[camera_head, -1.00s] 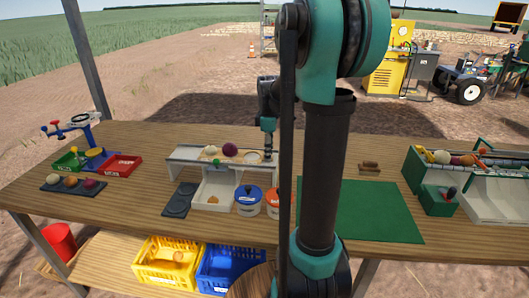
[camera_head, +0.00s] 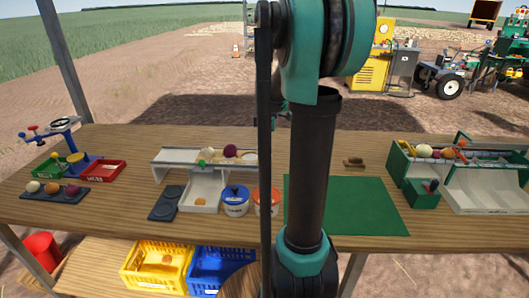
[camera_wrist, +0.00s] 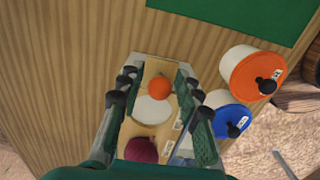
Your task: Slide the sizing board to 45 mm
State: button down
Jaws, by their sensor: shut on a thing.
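The sizing board (camera_wrist: 163,68) is a tan strip on top of a white stand (camera_head: 157,172), left of middle on the bench. In the wrist view my gripper (camera_wrist: 160,72) has a finger along each side of it and is shut on it. An orange ball (camera_wrist: 159,87), a pale round patch (camera_wrist: 152,110) and a purple onion (camera_wrist: 141,150) lie in a row between the fingers. My fingertips are hidden behind my arm there. The size marks are too small to read.
Blue-lidded (camera_head: 236,197) and orange-lidded (camera_head: 265,203) tubs stand close in front of the stand's right end. A green mat (camera_head: 365,205) lies clear to the right. A green-and-white trough (camera_head: 480,190) is far right; a blue stand (camera_head: 70,145) with trays is far left.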

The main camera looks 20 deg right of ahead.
jog(key=shift+d, duration=0.1)
jog(key=c, duration=1)
grip_release()
jog(key=shift+r, duration=3.05)
